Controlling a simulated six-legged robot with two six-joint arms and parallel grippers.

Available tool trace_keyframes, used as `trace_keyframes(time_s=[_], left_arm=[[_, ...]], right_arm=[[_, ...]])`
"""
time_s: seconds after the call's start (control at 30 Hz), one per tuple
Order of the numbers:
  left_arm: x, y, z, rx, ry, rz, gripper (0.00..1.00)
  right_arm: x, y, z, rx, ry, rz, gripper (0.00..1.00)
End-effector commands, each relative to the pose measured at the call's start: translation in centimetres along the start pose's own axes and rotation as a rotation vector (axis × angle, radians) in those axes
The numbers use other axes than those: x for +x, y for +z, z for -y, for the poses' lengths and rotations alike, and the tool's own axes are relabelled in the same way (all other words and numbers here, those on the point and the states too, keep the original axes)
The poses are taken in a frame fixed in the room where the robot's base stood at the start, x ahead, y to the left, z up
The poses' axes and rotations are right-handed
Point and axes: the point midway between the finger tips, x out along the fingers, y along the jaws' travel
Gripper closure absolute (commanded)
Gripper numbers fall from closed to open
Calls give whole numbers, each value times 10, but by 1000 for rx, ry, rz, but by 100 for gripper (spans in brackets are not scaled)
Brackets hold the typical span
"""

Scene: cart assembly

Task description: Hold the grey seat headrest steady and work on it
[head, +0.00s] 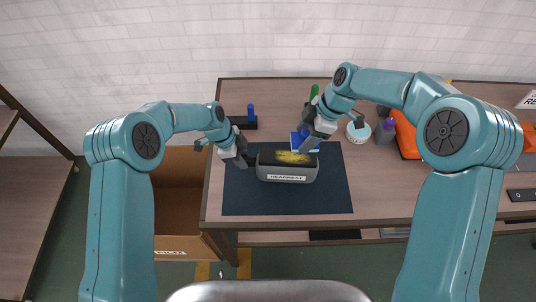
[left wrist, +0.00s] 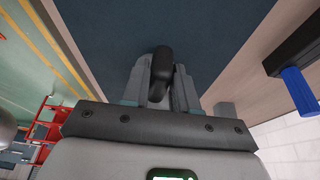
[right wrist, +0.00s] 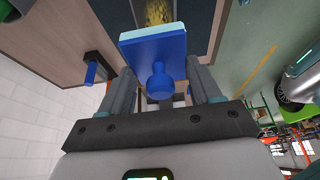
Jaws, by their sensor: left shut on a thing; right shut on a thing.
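The grey seat headrest (head: 287,179) lies on the dark mat (head: 335,202), its label facing the front. A speckled yellow patch covers part of its dark top; the patch also shows at the top edge of the right wrist view (right wrist: 158,12). My left gripper (head: 243,159) is at the headrest's left end. In the left wrist view its fingers are shut on a dark rounded piece (left wrist: 161,72), which appears to be part of the headrest. My right gripper (head: 312,143) is shut on the knob of a blue flat pad tool (right wrist: 155,48), behind and above the headrest's right side.
A black block with a blue knob (head: 244,121) stands at the back left. A white and teal round pot (head: 358,132), a grey bottle (head: 386,130) and an orange bin (head: 406,136) stand right. A cardboard box (head: 180,205) is left of the table. The mat's front is clear.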

Motion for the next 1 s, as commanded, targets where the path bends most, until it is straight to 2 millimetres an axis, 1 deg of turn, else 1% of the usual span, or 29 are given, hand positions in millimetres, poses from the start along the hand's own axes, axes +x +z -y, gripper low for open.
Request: trace_keyframes(time_s=[0.37, 0.43, 0.47, 0.67, 1.0], left_arm=[[-1, 0, 1, -1, -2, -1, 100], [-1, 0, 1, -1, -2, -1, 100], [-1, 0, 1, -1, -2, -1, 100], [-1, 0, 1, -1, -2, -1, 100], [-1, 0, 0, -1, -2, -1, 100]], right_arm=[[0, 0, 0, 0, 0, 0, 61], [2, -1, 0, 0, -1, 0, 61], [6, -3, 0, -1, -2, -1, 61], [39, -18, -2, -2, -4, -4, 61], [57, -11, -2, 2, -1, -5, 61]])
